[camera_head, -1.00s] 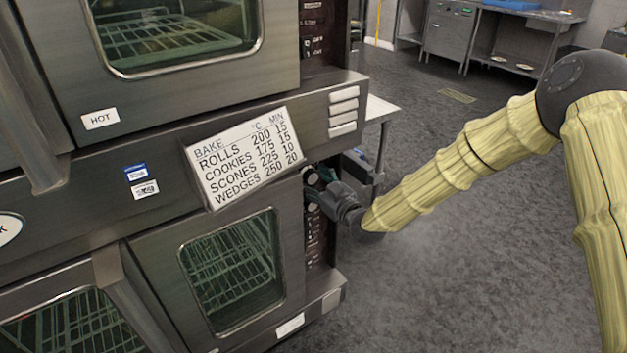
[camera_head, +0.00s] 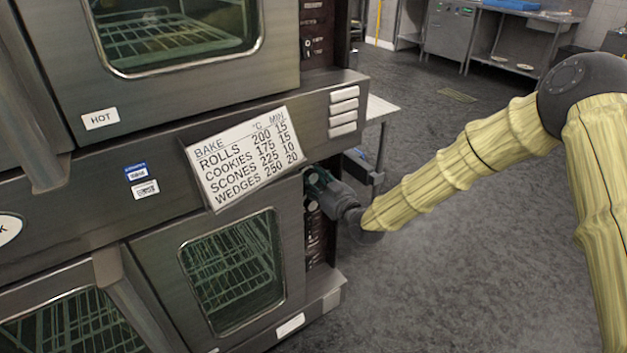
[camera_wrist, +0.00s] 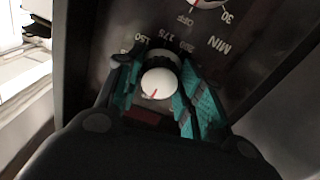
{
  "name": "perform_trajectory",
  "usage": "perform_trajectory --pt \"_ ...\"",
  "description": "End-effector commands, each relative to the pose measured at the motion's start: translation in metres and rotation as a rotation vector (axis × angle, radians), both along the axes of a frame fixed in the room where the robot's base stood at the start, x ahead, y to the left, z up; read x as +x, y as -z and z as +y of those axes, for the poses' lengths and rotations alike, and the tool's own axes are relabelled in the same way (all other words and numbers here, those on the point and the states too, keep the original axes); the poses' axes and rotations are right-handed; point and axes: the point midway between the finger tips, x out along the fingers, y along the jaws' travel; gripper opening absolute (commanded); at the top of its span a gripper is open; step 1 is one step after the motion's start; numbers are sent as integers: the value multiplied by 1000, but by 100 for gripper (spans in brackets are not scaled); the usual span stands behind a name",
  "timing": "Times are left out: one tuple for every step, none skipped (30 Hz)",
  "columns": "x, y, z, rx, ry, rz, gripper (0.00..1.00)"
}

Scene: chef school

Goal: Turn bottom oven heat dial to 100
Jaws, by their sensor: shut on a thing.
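The bottom oven (camera_head: 155,275) stands at the left in the head view, with its narrow dark control panel (camera_head: 318,252) along its right side. My gripper (camera_head: 314,182) is at the upper part of this panel and hides the dial there. In the wrist view, the teal fingers of my gripper (camera_wrist: 160,86) are on both sides of the heat dial (camera_wrist: 155,82), shut on it. The dial has a white face with a red line. Upside-down numbers, including 150, 175 and 200, show around it. The fingers cover part of the scale.
Another dial (camera_wrist: 207,3), marked OFF, 30 and MIN, sits close by at the top of the wrist view. A bake chart (camera_head: 243,158) is fixed to the oven front. A metal table (camera_head: 380,108) stands behind the oven. Open floor (camera_head: 450,260) lies to the right.

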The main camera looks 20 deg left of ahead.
Motion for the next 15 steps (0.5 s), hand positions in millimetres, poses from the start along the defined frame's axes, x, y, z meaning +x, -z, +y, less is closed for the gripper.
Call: perform_trajectory --pt "0 0 -1 14 1 17 14" --pt "0 0 -1 24 1 31 14" --pt "0 0 -1 39 1 50 14" --pt "0 0 0 52 1 67 14" --pt "0 0 0 65 1 84 14" --pt "0 0 0 84 1 108 14" --pt "0 0 -1 100 1 128 14" --pt "0 1 -1 116 2 149 14" --pt "0 1 -1 139 2 177 14" --pt "0 1 -1 156 2 200 14" --pt "0 1 0 174 2 223 14" --pt "0 1 0 198 2 253 14" --pt "0 1 -1 215 2 275 14" --pt "0 1 -1 232 2 297 14" --pt "0 1 -1 256 3 328 14"
